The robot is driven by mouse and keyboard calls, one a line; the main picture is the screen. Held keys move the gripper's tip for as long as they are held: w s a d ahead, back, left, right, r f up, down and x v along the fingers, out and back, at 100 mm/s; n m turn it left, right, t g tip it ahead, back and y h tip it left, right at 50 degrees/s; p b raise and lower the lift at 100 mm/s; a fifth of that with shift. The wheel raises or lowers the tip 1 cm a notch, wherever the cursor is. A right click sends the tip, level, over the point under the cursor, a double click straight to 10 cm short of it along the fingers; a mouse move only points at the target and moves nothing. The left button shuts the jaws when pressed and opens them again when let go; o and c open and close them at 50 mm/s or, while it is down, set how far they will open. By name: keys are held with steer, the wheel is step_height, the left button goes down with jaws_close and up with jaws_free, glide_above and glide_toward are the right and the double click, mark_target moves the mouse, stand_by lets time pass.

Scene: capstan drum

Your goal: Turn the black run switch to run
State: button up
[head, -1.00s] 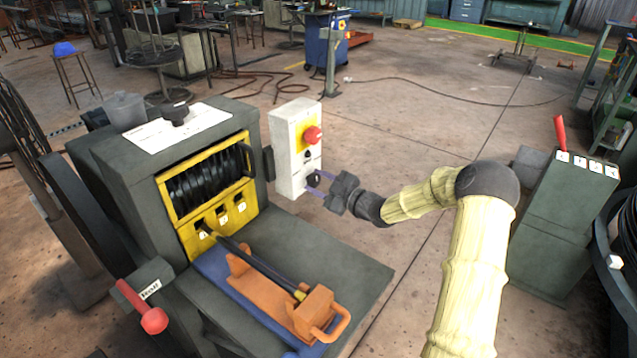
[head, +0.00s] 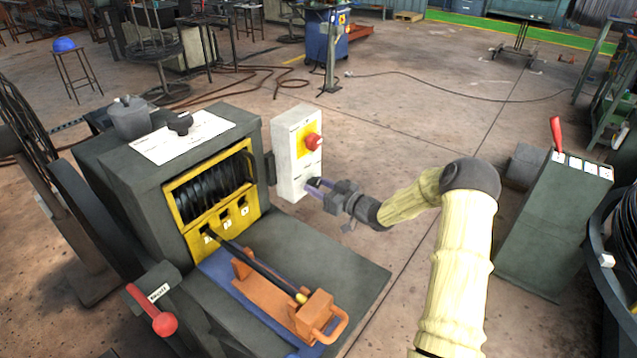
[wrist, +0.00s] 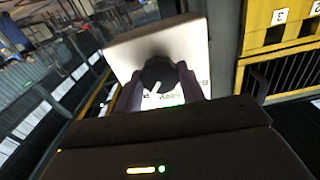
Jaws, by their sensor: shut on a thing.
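The black run switch (wrist: 158,73) is a round knob with a white pointer line on the face of a white control box (head: 286,160). In the wrist view the pointer is tilted off the picture's vertical, and partly hidden lettering shows by the knob. My gripper (head: 314,184) is at the lower part of the box face. Its two fingers (wrist: 160,88) are on either side of the knob and shut on it. In the head view the fingers largely hide the knob.
A red mushroom button (head: 312,142) on a yellow plate is above the switch on the same box. The dark machine with a yellow frame (head: 182,222) stands to the left. A green-grey cabinet (head: 545,225) with a red lever is at right. Open floor lies behind the box.

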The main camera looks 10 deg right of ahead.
steer(key=shift+m+p, duration=0.3)
steer(key=shift+m, duration=0.5)
steer(key=o, duration=1)
steer(key=shift+d, duration=0.1)
steer(key=b+v, duration=0.1)
steer(key=v, duration=1.6)
steer(key=shift+s+d, duration=0.1)
steer(key=shift+s, duration=0.05)
